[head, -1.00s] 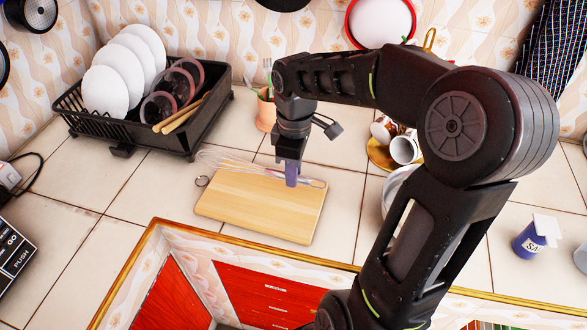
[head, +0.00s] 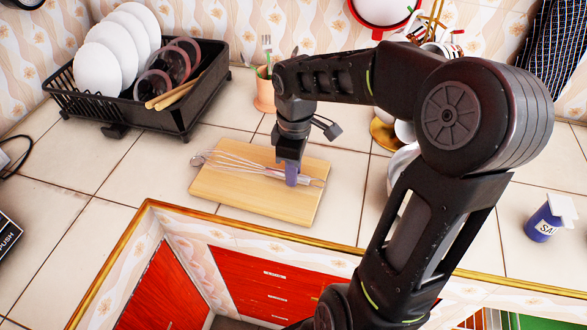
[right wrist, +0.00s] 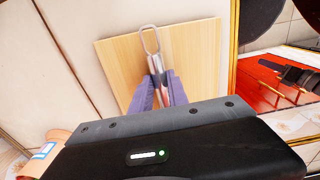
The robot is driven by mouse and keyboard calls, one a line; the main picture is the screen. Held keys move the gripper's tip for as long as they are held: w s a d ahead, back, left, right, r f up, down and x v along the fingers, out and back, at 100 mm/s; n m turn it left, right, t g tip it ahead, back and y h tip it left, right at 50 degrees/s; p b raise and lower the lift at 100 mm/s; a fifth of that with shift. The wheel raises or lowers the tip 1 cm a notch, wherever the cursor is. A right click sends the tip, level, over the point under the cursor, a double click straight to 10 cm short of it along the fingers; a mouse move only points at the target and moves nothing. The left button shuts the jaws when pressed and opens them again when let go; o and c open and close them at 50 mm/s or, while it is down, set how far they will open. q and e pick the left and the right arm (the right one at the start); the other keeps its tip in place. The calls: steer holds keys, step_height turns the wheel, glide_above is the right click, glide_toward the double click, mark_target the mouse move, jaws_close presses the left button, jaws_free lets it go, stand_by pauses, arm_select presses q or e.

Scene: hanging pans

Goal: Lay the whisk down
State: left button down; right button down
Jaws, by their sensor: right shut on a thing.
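The whisk (head: 238,164) lies roughly level across the wooden board (head: 250,197), its wire end to the left and its handle to the right. My right gripper (head: 291,176) is shut on the whisk's handle, over the board's right half. In the right wrist view, the purple fingers (right wrist: 158,92) close around the handle. The handle's metal loop (right wrist: 150,41) sticks out past the fingers over the board (right wrist: 195,50). The whisk is on or just above the board; I cannot tell whether it touches. My left gripper is not in view.
A black dish rack (head: 190,112) with white plates stands at the back left. A terracotta pot (head: 264,92) with a fork stands behind the board. Cups and a bowl sit right of it, partly behind my arm. Tiles (head: 130,180) left of the board are clear.

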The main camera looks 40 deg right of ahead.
stand_by(0.4)
steer(key=c, duration=1.2)
jaws_free()
step_height(320, 180, up, 8)
steer(key=shift+s+f, duration=0.1)
